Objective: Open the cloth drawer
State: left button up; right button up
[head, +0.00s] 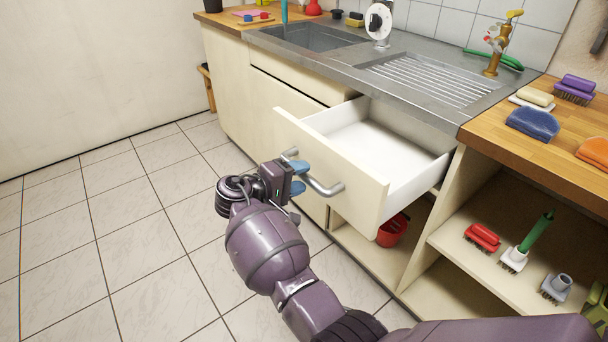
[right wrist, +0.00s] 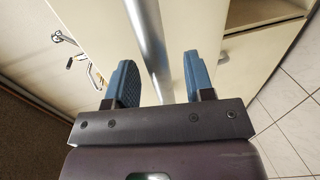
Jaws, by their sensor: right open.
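The cloth drawer (head: 375,150) is pulled out from the cabinet under the counter, and its white inside is empty where I can see it. Its cream front carries a grey bar handle (head: 325,187). My right gripper (head: 297,179) is at the left end of this handle, with blue fingertips above and below the bar. In the right wrist view the handle (right wrist: 150,45) runs between the two parted blue fingers (right wrist: 160,82), with gaps at the sides. My left gripper is not in view.
A steel sink (head: 310,37) and ribbed drainer are on the counter above. Open shelves at the right hold brushes, including a red brush (head: 482,237). A red bucket (head: 392,230) stands below the drawer. The tiled floor (head: 110,220) at the left is clear.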

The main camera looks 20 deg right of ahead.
jog(key=v, duration=0.4)
jog(key=shift+r, duration=0.15)
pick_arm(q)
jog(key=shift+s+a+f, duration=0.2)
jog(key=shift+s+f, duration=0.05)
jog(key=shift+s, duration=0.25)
pick_arm(e)
jog(key=shift+v, duration=0.85)
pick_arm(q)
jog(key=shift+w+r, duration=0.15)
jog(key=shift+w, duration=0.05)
